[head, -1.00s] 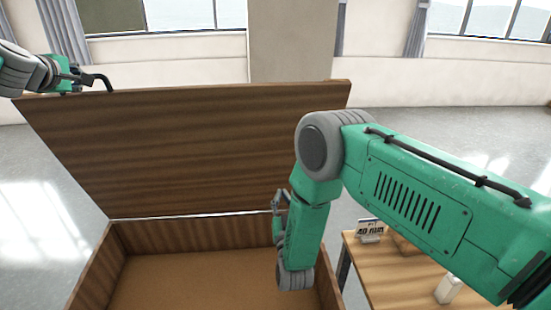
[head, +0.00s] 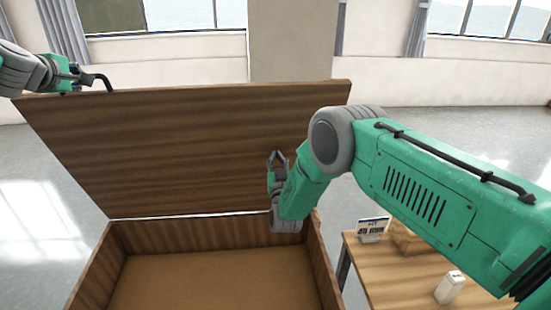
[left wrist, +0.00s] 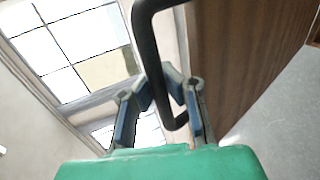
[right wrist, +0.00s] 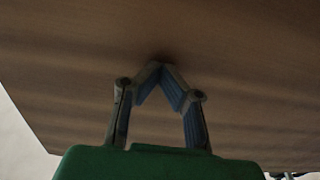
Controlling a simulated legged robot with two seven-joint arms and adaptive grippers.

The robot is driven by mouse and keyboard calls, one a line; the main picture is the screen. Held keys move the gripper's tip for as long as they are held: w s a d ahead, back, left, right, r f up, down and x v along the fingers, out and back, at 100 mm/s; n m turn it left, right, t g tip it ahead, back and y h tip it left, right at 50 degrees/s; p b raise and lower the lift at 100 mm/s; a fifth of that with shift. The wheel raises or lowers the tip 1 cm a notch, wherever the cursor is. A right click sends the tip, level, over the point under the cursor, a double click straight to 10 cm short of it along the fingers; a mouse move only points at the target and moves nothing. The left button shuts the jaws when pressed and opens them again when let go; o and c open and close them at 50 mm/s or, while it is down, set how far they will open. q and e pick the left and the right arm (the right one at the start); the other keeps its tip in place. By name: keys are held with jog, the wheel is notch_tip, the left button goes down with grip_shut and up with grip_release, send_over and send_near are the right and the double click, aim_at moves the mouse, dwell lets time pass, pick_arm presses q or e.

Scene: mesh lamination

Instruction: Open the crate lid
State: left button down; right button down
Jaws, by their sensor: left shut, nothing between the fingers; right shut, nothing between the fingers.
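The brown wooden crate lid (head: 180,150) stands raised at the back of the open crate (head: 90,275), whose inside is empty where I see it. A black bar handle (head: 104,80) shows at the lid's upper left edge. My left gripper (head: 80,78) is shut beside this handle. In the left wrist view the handle (left wrist: 148,45) passes close by the shut fingertips (left wrist: 163,80). My right gripper (head: 277,158) is shut and empty in front of the lid's inner face. In the right wrist view its fingertips (right wrist: 157,68) are touching or very near the lid (right wrist: 230,70).
A wooden table (head: 385,275) stands right of the crate, with a small sign (head: 373,229), a wooden item (head: 408,240) and a white box (head: 450,287). Grey floor (head: 40,200) is open at the left. Windows and a pale wall are behind.

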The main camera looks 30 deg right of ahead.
pick_arm(q)
jog(key=shift+d+r, duration=0.1)
jog(key=shift+r, duration=0.3)
jog(key=shift+s, duration=0.15)
pick_arm(e)
jog(key=shift+x, duration=1.1)
jog(key=shift+w+d+r+g, duration=0.1)
jog(key=shift+w+r+g, duration=0.05)
jog(key=shift+r+g, duration=0.15)
pick_arm(q)
jog(key=c, duration=1.6)
grip_release()
jog(key=shift+o, duration=0.2)
jog(key=shift+s+d, duration=0.1)
jog(key=shift+s, duration=0.15)
pick_arm(e)
jog(key=shift+s+d+r, duration=0.1)
jog(key=shift+s+d, duration=0.05)
jog(key=shift+s, duration=0.25)
pick_arm(q)
jog(key=shift+f, duration=0.1)
